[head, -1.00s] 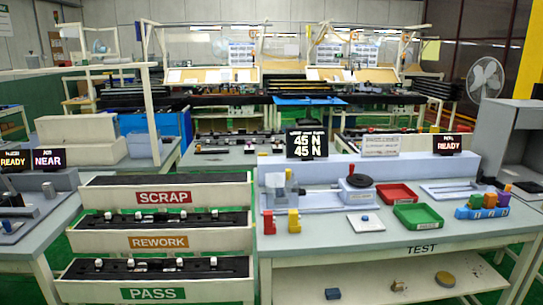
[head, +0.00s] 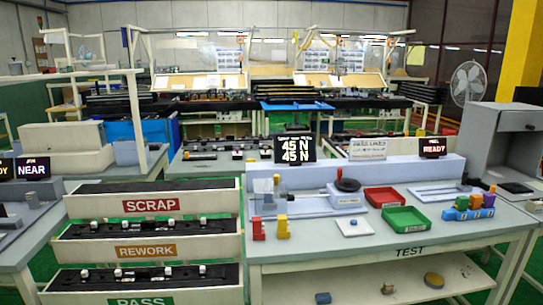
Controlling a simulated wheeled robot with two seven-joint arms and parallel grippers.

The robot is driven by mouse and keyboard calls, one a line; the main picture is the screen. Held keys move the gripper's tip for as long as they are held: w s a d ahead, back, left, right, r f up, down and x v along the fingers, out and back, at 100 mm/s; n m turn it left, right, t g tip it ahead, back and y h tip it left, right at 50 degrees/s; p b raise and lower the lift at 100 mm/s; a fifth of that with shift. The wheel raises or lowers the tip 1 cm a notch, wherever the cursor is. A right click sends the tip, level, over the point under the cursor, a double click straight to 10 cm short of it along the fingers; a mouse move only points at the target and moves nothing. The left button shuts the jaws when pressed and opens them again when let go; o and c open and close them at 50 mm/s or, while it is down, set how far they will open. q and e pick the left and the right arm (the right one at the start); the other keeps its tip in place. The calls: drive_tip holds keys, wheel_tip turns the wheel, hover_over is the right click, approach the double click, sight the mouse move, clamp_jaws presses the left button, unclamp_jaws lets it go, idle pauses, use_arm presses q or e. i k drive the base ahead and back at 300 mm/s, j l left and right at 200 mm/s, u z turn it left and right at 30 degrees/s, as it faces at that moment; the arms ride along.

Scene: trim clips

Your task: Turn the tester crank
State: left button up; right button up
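The tester stands at the back of the test bench (head: 330,259). Its crank is a dark round wheel (head: 348,185) on a pale block (head: 345,200). A display (head: 295,149) behind it reads 45 N on two lines. A clear guard (head: 264,190) stands at the left of the tester. Neither of my grippers is in this view, and nothing touches the crank.
A red tray (head: 385,197) and a green tray (head: 410,219) lie right of the crank. A white pad (head: 354,227), yellow and red blocks (head: 282,227) and a colourful block set (head: 470,207) are on the bench. SCRAP, REWORK and PASS racks (head: 150,205) stand left.

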sight(346, 184)
drive_tip(key=i+l+u, duration=0.2)
drive_tip(key=i+l, duration=0.25)
drive_tip(key=i+l+u, duration=0.2)
drive_tip(key=i+l, duration=0.2)
drive_tip(key=i+l+u, duration=0.2)
drive_tip(key=i+l, duration=0.2)
drive_tip(key=l, duration=0.3)
